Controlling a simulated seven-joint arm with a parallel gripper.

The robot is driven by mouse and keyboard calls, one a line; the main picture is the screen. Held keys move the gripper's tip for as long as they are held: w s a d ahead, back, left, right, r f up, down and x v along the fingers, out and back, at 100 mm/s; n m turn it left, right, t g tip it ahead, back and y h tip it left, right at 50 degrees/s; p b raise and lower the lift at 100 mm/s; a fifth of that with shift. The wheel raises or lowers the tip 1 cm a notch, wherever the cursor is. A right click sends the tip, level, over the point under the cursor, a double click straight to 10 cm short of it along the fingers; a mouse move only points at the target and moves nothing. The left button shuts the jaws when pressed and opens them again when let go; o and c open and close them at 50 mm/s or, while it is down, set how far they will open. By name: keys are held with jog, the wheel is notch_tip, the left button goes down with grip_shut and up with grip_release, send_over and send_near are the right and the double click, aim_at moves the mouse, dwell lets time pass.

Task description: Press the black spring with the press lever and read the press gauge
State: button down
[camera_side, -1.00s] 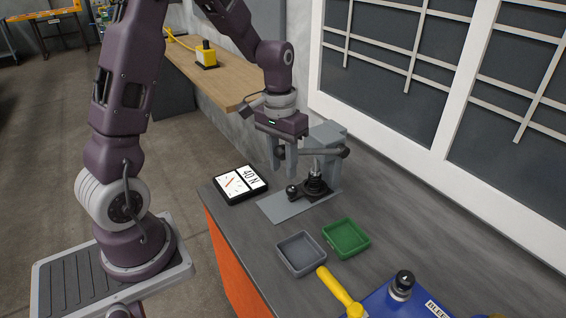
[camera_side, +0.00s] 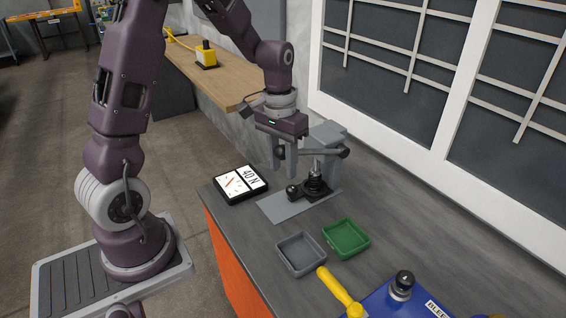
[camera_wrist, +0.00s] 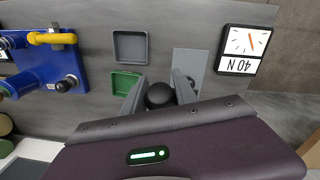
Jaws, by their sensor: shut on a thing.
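The press (camera_side: 328,136) is a grey frame on a flat grey base plate (camera_side: 272,207). Its dark lever runs sideways across the frame, with a black ball knob (camera_wrist: 158,95) at the near end. My gripper (camera_side: 283,166) is shut on that knob; in the wrist view the ball sits between the two grey fingers. The black spring (camera_side: 315,184) stands upright under the press head, partly hidden by the frame. A small black knob-like part (camera_side: 292,191) is beside it on the plate. The press gauge (camera_side: 240,183) lies left of the press, with an orange needle and "40 N" lettering.
A grey tray (camera_side: 300,268) and a green tray (camera_side: 346,252) stand in front of the press. A blue unit (camera_side: 385,304) with a yellow handle (camera_side: 340,290) is at the bench's near end. A windowed wall rises behind the bench.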

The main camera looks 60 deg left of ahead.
jog(key=shift+w+r, duration=0.25)
jog(key=shift+r, duration=0.6)
jog(key=w+r, duration=0.1)
jog(key=r, duration=0.1)
jog(key=w+r, duration=0.1)
jog(key=r, duration=0.1)
jog(key=w+r, duration=0.1)
jog(key=r, duration=0.1)
jog(key=shift+w+r, duration=0.1)
jog(key=w+r+g, duration=0.1)
jog(key=w+r, duration=0.5)
jog(key=w, duration=0.2)
jog(key=shift+w+a+r, duration=0.1)
jog(key=shift+w+a, duration=0.05)
jog(key=c, duration=1)
grip_release()
